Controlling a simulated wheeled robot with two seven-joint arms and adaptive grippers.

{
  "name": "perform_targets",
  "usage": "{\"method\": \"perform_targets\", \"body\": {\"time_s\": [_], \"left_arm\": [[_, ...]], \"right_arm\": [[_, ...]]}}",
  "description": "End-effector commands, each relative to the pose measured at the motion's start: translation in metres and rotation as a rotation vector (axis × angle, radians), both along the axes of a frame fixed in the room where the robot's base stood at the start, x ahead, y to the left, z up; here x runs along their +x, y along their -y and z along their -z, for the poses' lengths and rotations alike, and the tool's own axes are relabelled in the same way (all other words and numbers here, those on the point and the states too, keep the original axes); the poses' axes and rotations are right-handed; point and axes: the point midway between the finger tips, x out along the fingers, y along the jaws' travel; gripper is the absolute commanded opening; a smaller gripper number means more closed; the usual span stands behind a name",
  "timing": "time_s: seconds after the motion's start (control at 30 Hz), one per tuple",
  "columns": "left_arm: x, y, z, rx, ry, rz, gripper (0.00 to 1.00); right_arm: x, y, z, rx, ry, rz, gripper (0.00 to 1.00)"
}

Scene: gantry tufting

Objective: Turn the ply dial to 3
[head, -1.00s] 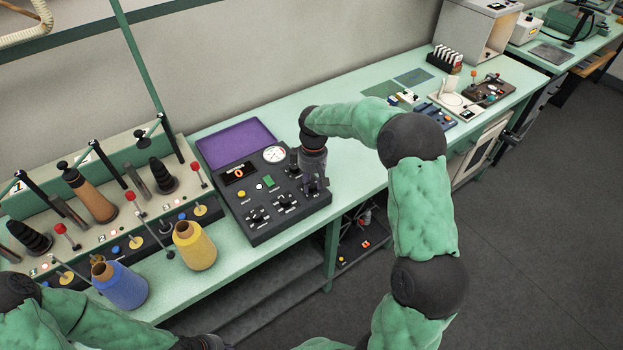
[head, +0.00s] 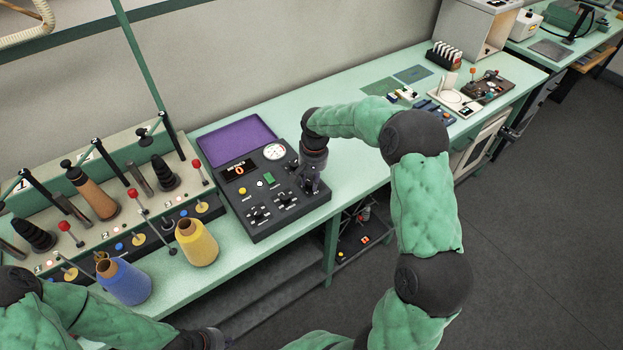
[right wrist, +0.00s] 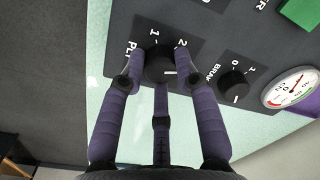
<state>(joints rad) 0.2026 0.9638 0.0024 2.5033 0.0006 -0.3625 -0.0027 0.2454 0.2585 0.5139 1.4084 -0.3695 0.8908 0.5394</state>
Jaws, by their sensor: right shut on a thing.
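The ply dial (right wrist: 158,60) is a black round knob beside the "PLY" lettering in the right wrist view. The numbers 1 and 2 show around it; a 3 is not visible. A short white mark lies on the knob's lower right side, pointing right. My right gripper (right wrist: 158,68) is shut on the dial, with purple fingers around it. In the head view my right gripper (head: 311,182) is at the right end of the dark control panel (head: 262,222) and hides the dial. My left gripper (head: 212,339) is partly visible at the bottom edge; its fingers are unclear.
The brake knob (right wrist: 234,86) and a gauge (right wrist: 288,88) are close to the right fingers. A yellow cone (head: 197,243) and a blue cone (head: 124,282) stand left of the panel.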

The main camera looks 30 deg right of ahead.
Motion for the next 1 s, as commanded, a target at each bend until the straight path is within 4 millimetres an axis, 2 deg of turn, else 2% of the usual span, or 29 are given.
{"method": "perform_targets", "body": {"time_s": [0.43, 1.0], "left_arm": [[0.0, 0.0001, 0.0014, 0.0, 0.0, 0.0, 0.0], [0.0, 0.0, 0.0016, 0.0, 0.0, 0.0, 0.0]], "right_arm": [[0.0019, 0.0008, -0.0014, -0.001, 0.009, 0.276, 0.0], [0.0021, 0.0017, -0.0023, -0.002, 0.01, 0.339, 0.0]]}}
